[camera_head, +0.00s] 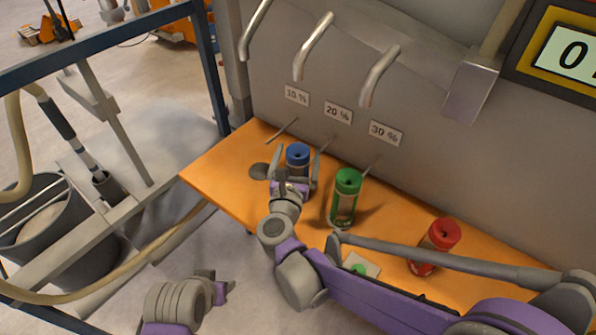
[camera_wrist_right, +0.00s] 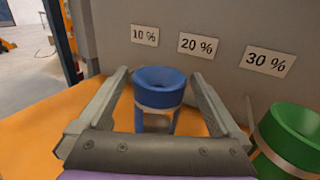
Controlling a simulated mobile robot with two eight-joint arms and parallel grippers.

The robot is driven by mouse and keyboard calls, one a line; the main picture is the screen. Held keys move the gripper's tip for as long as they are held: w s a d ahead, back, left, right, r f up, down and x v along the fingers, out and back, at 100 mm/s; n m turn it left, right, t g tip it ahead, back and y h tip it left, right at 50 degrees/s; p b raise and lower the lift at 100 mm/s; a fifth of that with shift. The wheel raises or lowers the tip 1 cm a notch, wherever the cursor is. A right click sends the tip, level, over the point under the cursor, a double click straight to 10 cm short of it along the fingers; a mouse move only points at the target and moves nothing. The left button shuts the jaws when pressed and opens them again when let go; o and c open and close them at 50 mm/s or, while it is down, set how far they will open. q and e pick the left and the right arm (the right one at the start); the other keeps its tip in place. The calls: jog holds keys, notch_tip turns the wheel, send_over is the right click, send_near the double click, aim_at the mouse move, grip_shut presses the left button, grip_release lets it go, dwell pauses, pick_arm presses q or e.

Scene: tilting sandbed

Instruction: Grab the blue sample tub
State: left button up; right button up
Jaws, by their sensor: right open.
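The blue sample tub (camera_head: 297,153) stands upright on the orange table, below the 10 % and 20 % labels. My right gripper (camera_head: 294,172) is at the tub and partly hides its lower part. In the right wrist view the blue tub (camera_wrist_right: 160,88) shows between the two spread fingers of my right gripper (camera_wrist_right: 160,75). The gripper is open, with a gap visible on each side of the tub. My left gripper (camera_head: 222,288) is low in the head view, away from the table; its finger opening is unclear.
A green tub (camera_head: 345,190) stands close to the right of the blue one, and a red tub (camera_head: 440,234) farther right. The orange table (camera_head: 215,175) is bare at its left end. A grey panel (camera_head: 420,130) with metal pipes rises behind.

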aim_at(300, 145)
jog(key=w, duration=0.3)
jog(key=shift+w+d, duration=0.25)
jog(key=shift+s, duration=0.15)
jog(key=shift+c, duration=0.4)
grip_shut()
